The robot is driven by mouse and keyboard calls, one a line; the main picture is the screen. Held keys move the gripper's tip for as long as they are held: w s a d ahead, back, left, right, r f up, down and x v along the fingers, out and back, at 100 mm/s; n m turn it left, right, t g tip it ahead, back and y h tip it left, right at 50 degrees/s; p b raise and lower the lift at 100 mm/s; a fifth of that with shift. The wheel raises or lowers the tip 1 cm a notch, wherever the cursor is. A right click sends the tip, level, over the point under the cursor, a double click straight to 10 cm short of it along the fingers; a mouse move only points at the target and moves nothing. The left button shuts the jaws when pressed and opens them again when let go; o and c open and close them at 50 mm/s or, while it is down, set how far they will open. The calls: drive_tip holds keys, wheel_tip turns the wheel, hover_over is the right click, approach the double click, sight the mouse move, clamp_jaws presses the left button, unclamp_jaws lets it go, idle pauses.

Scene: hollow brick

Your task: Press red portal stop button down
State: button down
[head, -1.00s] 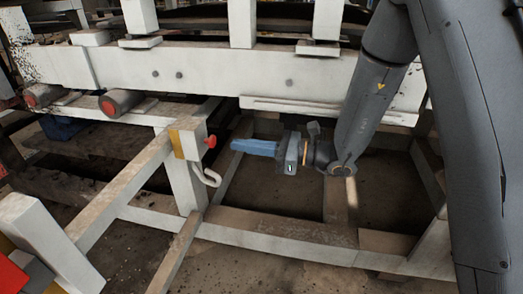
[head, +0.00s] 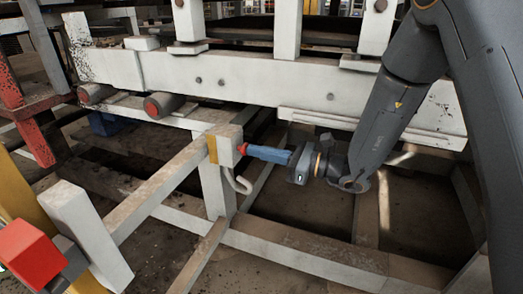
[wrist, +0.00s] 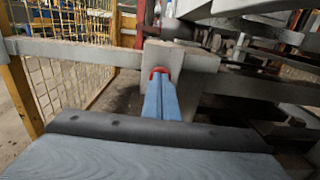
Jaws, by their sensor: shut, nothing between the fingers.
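The red stop button (head: 242,149) sticks out of the right side of a small white and yellow box (head: 227,150) on top of a white post. My gripper (head: 249,150) is shut and empty, its blue fingers pointing left with the tips at the button. In the wrist view the button (wrist: 160,70) shows as a red rim just beyond my closed fingertips (wrist: 160,76), which cover its middle. The tips look in contact with it. I cannot tell whether the button is pushed in.
A white beam (head: 230,80) runs above and behind my arm. A sloping rail (head: 160,190) meets the post on the left, and a curved pipe (head: 238,183) hangs below the box. A red block (head: 28,252) stands at the lower left.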

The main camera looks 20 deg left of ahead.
drive_tip(key=shift+w+a+r, duration=0.1)
drive_tip(key=shift+a+r, duration=0.05)
drive_tip(key=shift+a, duration=0.4)
drive_tip(key=s+d+p, duration=0.1)
drive_tip(key=d+p, duration=0.2)
drive_tip(key=d, duration=1.1)
drive_tip(key=shift+d+f+p, duration=0.2)
drive_tip(key=shift+d+p, duration=0.1)
drive_tip(key=shift+d, duration=0.05)
drive_tip(key=shift+s, duration=0.1)
